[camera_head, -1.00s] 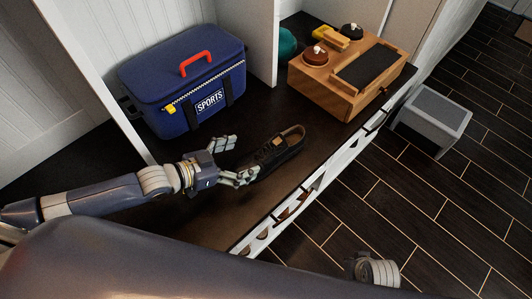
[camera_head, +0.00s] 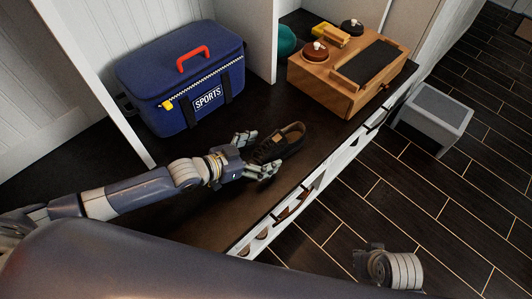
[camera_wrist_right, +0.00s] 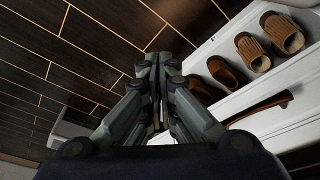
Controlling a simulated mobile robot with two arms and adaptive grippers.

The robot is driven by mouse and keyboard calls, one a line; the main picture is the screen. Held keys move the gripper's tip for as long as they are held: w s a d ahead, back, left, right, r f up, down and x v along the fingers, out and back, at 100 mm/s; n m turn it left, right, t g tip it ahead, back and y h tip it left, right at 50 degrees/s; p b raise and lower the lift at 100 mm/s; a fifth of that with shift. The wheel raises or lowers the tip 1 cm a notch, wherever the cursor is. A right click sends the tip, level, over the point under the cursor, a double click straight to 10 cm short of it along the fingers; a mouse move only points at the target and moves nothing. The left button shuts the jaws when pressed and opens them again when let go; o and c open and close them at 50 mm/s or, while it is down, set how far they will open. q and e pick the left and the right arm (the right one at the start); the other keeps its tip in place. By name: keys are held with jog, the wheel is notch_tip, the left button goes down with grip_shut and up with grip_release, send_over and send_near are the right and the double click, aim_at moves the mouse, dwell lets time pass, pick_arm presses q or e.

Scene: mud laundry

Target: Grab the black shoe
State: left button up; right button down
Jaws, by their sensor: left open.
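The black shoe (camera_head: 284,141) lies on the dark bench top, its toe pointing to the upper right. My left gripper (camera_head: 255,155) is open at the shoe's near left end. One finger is on the far left side and the other on the near side, with the end of the shoe between or just in front of them. I cannot tell whether the fingers touch it. My right gripper shows in the right wrist view (camera_wrist_right: 159,85), its fingers together and empty, above the floor beside the bench.
A blue sports cooler bag (camera_head: 180,85) stands behind my left gripper. A wooden shoe-care box (camera_head: 320,82) stands at the bench's right end. A grey stool (camera_head: 435,115) is on the floor. Brown slippers (camera_wrist_right: 253,53) sit on the white shelf beside my right gripper.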

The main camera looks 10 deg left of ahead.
aim_at(274, 143)
pick_arm(q)
jog(key=c, duration=1.3)
jog(key=shift+c, duration=0.2)
jog(key=shift+r, duration=0.2)
